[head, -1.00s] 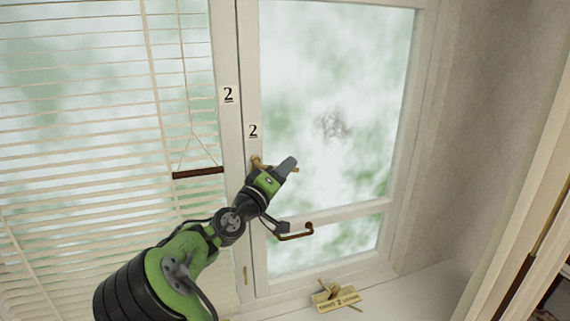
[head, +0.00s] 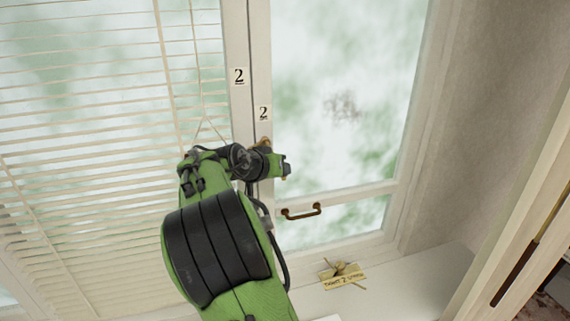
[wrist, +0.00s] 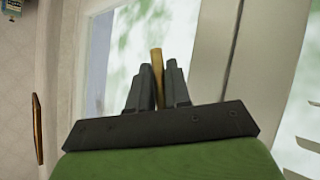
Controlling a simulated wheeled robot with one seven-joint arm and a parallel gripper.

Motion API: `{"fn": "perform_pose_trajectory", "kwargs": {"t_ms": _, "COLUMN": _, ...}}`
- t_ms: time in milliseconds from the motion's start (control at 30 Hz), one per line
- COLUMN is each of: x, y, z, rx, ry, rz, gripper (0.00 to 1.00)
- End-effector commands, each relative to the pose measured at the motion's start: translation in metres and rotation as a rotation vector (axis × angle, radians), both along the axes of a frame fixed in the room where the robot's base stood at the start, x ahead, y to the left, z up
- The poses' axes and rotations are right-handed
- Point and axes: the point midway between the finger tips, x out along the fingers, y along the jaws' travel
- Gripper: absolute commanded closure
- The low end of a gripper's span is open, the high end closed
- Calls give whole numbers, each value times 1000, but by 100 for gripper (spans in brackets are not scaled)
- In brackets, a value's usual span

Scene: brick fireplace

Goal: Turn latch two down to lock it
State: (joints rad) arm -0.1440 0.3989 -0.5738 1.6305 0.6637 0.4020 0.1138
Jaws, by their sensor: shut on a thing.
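Latch two is a brass latch on the window frame, just below the lower "2" label (head: 263,113). In the head view its upper end (head: 265,142) shows, and the rest is mostly hidden behind my gripper (head: 284,168). In the wrist view the brass latch handle (wrist: 157,62) stands between the two dark fingers of my gripper (wrist: 154,85), which are shut on it. The handle's exact angle is hard to tell in the head view because my arm covers it.
A bronze pull handle (head: 301,211) is on the sash below. A yellowish tag (head: 343,280) with lettering lies on the white sill (head: 400,290). Blinds (head: 80,130) hang at the left, partly behind my arm. A wooden frame edge (head: 520,230) stands at the right.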

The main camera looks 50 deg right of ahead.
Motion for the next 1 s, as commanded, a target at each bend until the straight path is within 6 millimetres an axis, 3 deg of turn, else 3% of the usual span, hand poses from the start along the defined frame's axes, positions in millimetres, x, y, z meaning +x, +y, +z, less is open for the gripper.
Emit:
{"fn": "perform_pose_trajectory", "kwargs": {"t_ms": 500, "x": 10, "y": 18, "z": -5, "rx": 295, "ry": -162, "rz": -1, "gripper": 100}}
{"fn": "perform_pose_trajectory", "kwargs": {"t_ms": 1000, "x": 12, "y": 23, "z": -6, "rx": 353, "ry": -191, "rz": -1, "gripper": 100}}
